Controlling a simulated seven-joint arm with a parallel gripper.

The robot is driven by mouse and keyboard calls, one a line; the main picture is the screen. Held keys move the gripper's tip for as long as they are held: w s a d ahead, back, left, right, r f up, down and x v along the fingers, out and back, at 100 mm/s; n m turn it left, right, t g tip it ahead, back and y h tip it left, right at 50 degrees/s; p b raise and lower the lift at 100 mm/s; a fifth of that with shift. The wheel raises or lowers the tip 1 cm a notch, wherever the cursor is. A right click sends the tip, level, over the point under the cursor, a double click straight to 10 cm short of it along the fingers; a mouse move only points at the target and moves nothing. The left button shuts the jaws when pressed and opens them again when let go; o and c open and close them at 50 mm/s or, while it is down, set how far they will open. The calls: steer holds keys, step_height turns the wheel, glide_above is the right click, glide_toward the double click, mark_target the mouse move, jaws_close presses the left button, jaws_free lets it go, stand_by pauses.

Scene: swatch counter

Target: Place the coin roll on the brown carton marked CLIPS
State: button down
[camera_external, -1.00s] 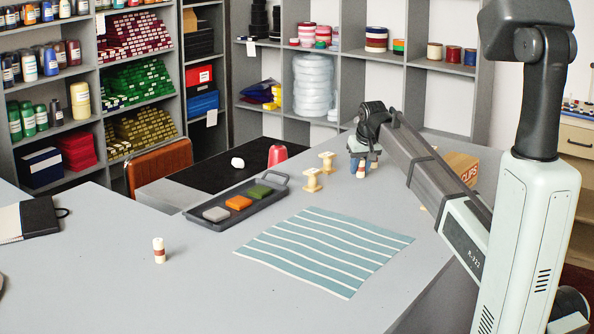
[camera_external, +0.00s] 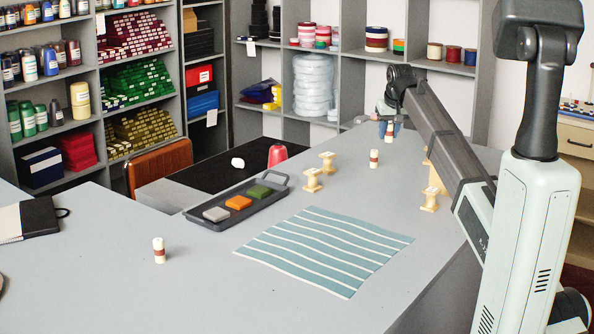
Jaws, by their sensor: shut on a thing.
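My gripper (camera_external: 389,129) is at the back of the counter, partly behind my arm, with its bluish fingers shut on a small white roll with a reddish band, the coin roll (camera_external: 389,134). Whether the roll is clear of the counter is hard to tell at this size. Similar banded rolls stand upright on the counter, one (camera_external: 374,159) in front of my gripper and one (camera_external: 159,251) at the front left. The brown carton marked CLIPS is not visible now; my arm crosses the place where it showed earlier.
Pale spools stand mid-counter (camera_external: 312,180) and beside my arm (camera_external: 430,200). A dark tray (camera_external: 205,225) holds grey, orange and green blocks. A striped blue cloth (camera_external: 325,246) lies flat. A dark notebook (camera_external: 38,218) is at left. The front counter is largely clear.

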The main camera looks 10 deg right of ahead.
steer(key=s+d+r+m, duration=0.1)
steer(key=s+d+r, duration=0.15)
steer(key=d, duration=0.45)
steer(key=s+d+r+m, duration=0.1)
steer(key=s+d+r, duration=0.15)
steer(key=d, duration=0.35)
steer(key=s+d+r, duration=0.2)
steer(key=d+r, duration=0.1)
steer(key=d, duration=0.4)
steer(key=shift+s+a+f+n+y, duration=0.1)
steer(key=shift+s+a+f+n, duration=0.35)
steer(key=shift+f, duration=1.4)
steer(key=shift+s+a+f+n+y, duration=0.15)
steer(key=shift+s+f+n, duration=0.55)
steer(key=shift+f, duration=1.1)
steer(key=shift+s+a+f+n+y, duration=0.1)
steer(key=shift+s+a+f+n, duration=0.45)
steer(key=shift+f, duration=1.3)
steer(key=shift+s+d+f, duration=0.15)
steer(key=shift+s+d, duration=0.05)
steer(key=c, duration=0.8)
jaws_free()
steer(key=shift+c, duration=0.2)
steer(key=v, duration=1.2)
